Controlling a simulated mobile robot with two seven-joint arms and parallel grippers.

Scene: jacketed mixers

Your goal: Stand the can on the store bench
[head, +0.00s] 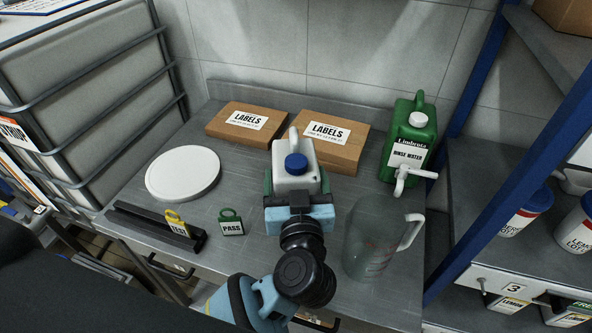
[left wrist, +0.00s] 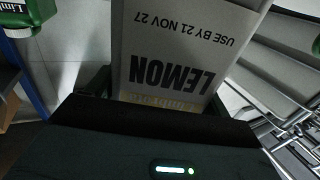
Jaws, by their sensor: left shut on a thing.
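The can (head: 295,165) is a white-grey jerrycan with a blue cap and a top handle, upright over the middle of the grey metal store bench (head: 240,265). My left gripper (head: 297,185) is shut on it, with a green finger on either side. In the left wrist view the can (left wrist: 175,50) fills the space between the fingers, its LEMON label upside down in the picture. The can's base is hidden behind the gripper, so I cannot tell whether it touches the bench. My right gripper is not in view.
Two LABELS boxes (head: 245,120) (head: 330,135) lie behind the can. A green rinse water container (head: 409,140) and a clear jug (head: 375,240) stand at right. A white disc (head: 183,172), TEST tag (head: 177,224) and PASS tag (head: 231,224) are at left. A blue rack post (head: 515,160) borders the right.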

